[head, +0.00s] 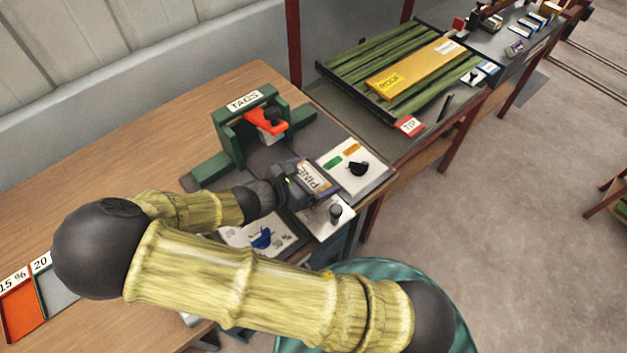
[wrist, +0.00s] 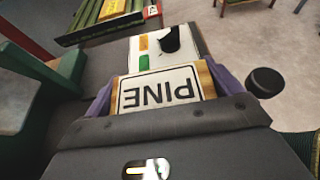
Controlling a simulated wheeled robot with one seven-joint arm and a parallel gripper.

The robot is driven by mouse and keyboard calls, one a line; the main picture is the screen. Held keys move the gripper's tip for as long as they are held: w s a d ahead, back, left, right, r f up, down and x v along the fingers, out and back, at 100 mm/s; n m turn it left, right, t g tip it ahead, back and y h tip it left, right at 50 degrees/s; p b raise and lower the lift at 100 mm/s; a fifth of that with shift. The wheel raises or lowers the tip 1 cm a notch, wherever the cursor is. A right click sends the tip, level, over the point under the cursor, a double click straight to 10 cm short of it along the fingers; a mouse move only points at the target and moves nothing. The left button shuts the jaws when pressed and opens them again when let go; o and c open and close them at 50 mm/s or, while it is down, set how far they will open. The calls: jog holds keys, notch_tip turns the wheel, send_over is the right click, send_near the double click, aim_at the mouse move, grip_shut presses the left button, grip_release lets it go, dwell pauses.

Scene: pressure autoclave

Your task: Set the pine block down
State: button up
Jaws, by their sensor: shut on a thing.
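The pine block (head: 314,178) has a wooden edge and a white label reading PINE. In the wrist view the block (wrist: 160,90) sits between the two purple jaws, its label upside down. My gripper (head: 297,179) is shut on it, over the right end of the wooden bench, in front of the green TAGS frame (head: 226,127). Whether the block touches the surface below cannot be told; my gripper hides part of it.
A white panel with a black knob (head: 372,181) and green and orange marks lies just beyond the block. A black knob on a plate (head: 335,212) stands nearby. A tray of green stalks (head: 375,62) is at the back right. Orange and grey trays (head: 22,312) lie at left.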

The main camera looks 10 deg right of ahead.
notch_tip(320, 180, down, 2)
jog(key=shift+w+a+f, duration=0.1)
jog(key=shift+c, duration=0.4)
jog(key=o, duration=0.9)
jog(key=shift+f, duration=0.1)
jog(key=shift+s, duration=0.2)
jog(key=v, duration=1.2)
